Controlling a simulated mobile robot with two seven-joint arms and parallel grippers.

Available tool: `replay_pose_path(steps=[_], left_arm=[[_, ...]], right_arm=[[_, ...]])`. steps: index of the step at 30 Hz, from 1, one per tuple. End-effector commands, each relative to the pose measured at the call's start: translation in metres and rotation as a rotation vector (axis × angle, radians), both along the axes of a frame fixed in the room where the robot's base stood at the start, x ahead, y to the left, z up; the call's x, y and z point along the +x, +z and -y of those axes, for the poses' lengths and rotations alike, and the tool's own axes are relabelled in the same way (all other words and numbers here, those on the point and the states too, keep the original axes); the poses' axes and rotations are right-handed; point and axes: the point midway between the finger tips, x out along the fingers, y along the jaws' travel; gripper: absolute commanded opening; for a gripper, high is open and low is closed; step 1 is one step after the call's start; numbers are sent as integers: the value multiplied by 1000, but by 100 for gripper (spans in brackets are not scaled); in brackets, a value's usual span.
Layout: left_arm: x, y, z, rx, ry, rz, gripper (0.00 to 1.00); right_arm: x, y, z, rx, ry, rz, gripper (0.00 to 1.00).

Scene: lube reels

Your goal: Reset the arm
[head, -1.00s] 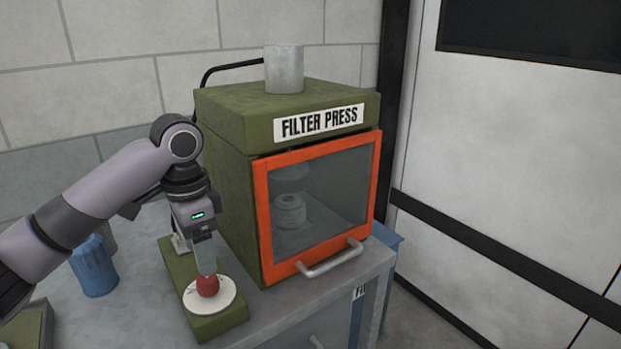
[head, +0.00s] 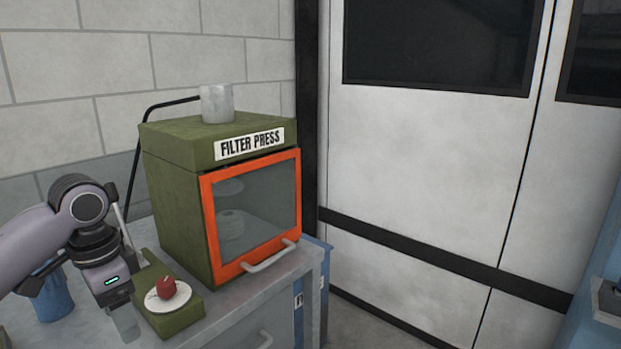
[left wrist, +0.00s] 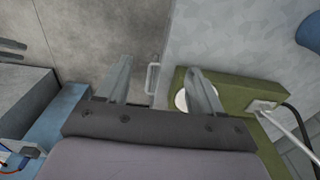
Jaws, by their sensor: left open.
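My left arm comes in from the left in the head view. Its gripper (head: 125,322) points down just left of a green-based device with a white round plate and a red knob (head: 166,288). In the left wrist view the two fingers (left wrist: 158,85) are spread apart with nothing between them. The right finger overlaps the white plate (left wrist: 181,100) on the green base (left wrist: 237,92) in that view. My right gripper is not in view.
A green filter press (head: 175,200) with a closed orange-framed glass door (head: 213,235) stands on the grey bench (head: 225,318). A blue cup (head: 52,297) is behind my left arm. White double doors (head: 430,160) stand to the right.

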Motion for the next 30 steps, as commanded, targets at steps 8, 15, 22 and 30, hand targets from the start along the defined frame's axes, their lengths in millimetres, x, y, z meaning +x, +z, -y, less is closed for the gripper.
replay_pose_path(steps=[8, 15, 22, 30], left_arm=[[7, -90, 56, -138, 0, 105, 67], [-1, -162, 102, -288, 51, 236, 67], [-23, -215, 131, -413, 145, 368, 67], [-64, -261, 139, -498, 287, 527, 67]], right_arm=[[4, 2, 0, 0, 0, 9, 55], [4, 3, 0, 1, 0, 10, 55], [4, 2, 0, 0, 0, 9, 55], [3, 2, 0, 1, -1, 6, 55]])
